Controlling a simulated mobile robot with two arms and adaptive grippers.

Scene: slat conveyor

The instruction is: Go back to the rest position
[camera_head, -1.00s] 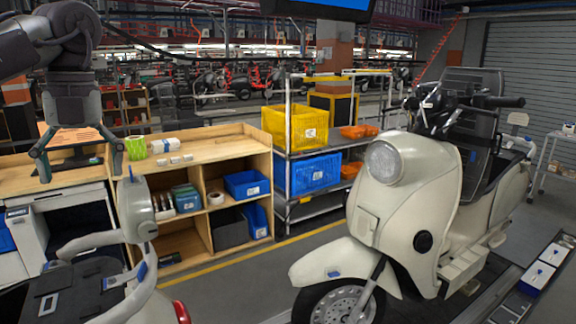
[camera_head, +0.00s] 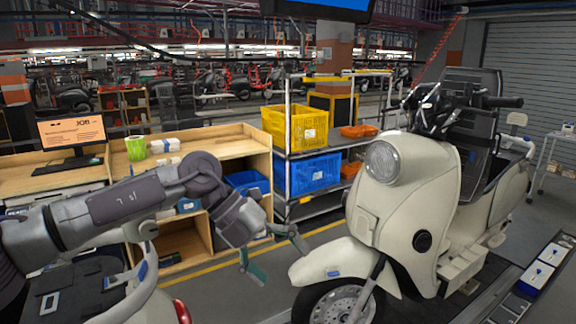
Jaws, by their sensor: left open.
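My left gripper (camera_head: 279,258) is open and empty, with its fingers spread. It hangs low in the middle of the head view, in front of the wooden shelf unit and just left of the cream scooter's front fender (camera_head: 335,262). My left arm reaches in from the left edge, across the front of the shelf. My right gripper does not show.
The cream scooter (camera_head: 400,195) stands at the right on the slat conveyor. Another scooter's rear (camera_head: 150,300) is at the lower left. Behind are a wooden workbench (camera_head: 215,150) with a monitor (camera_head: 72,133), and a rack with a yellow crate (camera_head: 295,128) and a blue crate (camera_head: 314,174).

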